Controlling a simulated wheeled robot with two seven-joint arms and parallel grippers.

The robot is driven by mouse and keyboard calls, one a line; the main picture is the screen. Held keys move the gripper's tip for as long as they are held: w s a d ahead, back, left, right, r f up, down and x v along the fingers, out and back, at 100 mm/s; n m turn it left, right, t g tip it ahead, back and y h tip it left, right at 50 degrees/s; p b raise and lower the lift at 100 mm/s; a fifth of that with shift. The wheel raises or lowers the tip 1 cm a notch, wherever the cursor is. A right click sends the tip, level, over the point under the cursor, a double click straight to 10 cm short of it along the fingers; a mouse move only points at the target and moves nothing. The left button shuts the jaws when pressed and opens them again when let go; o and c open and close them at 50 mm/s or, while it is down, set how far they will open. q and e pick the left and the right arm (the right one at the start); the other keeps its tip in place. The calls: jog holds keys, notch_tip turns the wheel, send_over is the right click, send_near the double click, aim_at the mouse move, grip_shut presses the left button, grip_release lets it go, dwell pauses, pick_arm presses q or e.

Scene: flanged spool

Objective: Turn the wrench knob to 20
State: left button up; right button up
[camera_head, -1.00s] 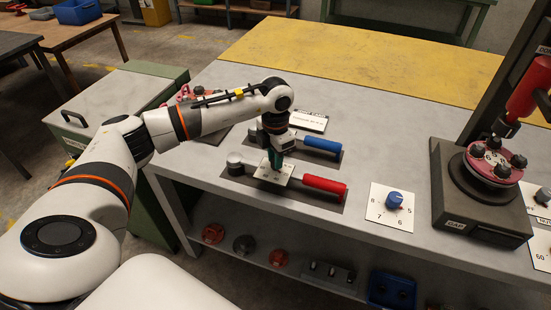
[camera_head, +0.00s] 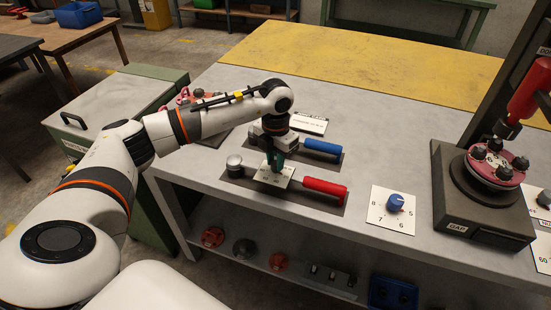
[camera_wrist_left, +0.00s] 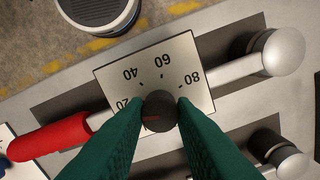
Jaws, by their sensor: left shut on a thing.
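The red-handled wrench (camera_head: 325,187) lies on the workbench. A white dial plate (camera_head: 287,181) sits on it, and its silver round head is at the left end. In the left wrist view the plate (camera_wrist_left: 197,57) shows 20, 40, 60 and 80, upside down. The round black knob (camera_wrist_left: 160,112) sits at the plate's edge nearest the fingers. A short red mark on it lies left of its middle, on the side of the 20. My left gripper (camera_head: 275,171) points down over the plate. Its green fingers are shut on the knob, one on each side. My right gripper is not in view.
A blue-handled wrench (camera_head: 322,146) lies just behind. To the right are a blue knob on a white numbered plate (camera_head: 379,217) and a dark stand (camera_head: 480,224) with a red flanged part. The yellow rear of the bench (camera_head: 330,65) is clear.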

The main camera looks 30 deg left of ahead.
aim_at(275, 163)
pick_arm(q)
jog(key=o, duration=1)
notch_tip(275, 163, up, 12)
jog(key=b, duration=0.2)
